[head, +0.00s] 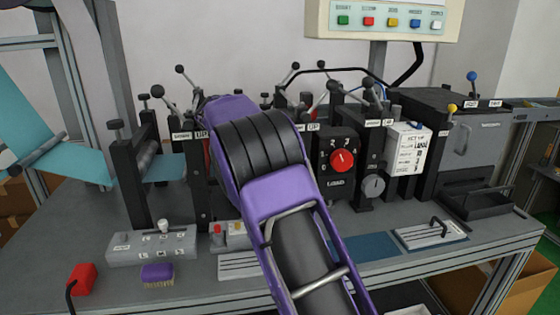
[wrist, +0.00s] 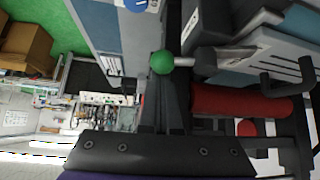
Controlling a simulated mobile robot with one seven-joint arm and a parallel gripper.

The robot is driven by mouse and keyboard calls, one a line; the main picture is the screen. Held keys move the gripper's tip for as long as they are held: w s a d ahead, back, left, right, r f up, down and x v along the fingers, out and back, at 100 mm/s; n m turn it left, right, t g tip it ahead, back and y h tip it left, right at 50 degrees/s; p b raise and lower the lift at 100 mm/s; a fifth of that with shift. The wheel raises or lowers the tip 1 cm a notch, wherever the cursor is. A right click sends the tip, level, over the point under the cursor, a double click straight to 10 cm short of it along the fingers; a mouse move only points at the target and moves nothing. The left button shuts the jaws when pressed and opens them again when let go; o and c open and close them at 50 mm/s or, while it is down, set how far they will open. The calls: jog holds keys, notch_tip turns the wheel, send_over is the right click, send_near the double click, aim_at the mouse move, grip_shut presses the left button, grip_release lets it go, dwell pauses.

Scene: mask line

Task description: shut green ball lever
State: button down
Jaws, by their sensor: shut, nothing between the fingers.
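The green ball (wrist: 162,62) shows in the wrist view, on the end of a short pale rod that runs right into a grey cylindrical part. My gripper (wrist: 164,88) comes up from the bottom of the wrist view, its dark fingers together and empty. The fingertips are just below the ball in that picture. I cannot tell whether they touch it. In the head view my purple and black arm covers the middle of the machine, and neither the green ball nor my fingertips can be seen there.
In the head view, a blue ball lever (head: 472,76) and a yellow ball lever (head: 452,107) stand at the right. A red dial (head: 343,160) is right of my arm. A red cylinder (wrist: 240,103) lies close right of my fingers. A button panel (head: 385,20) hangs above.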

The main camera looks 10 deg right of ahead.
jog(key=m+g+p, duration=0.1)
jog(key=a+m+g+p, duration=0.1)
jog(key=shift+s+a+r+m, duration=0.1)
jog(key=shift+s+m, duration=0.1)
jog(key=shift+m, duration=0.2)
jog(key=shift+s+a+p, duration=0.1)
jog(key=shift+a+p, duration=0.1)
jog(key=shift+p, duration=0.3)
jog(key=shift+a, duration=0.1)
notch_tip(320, 180, up, 10)
jog(key=p, duration=0.2)
dwell(0.3)
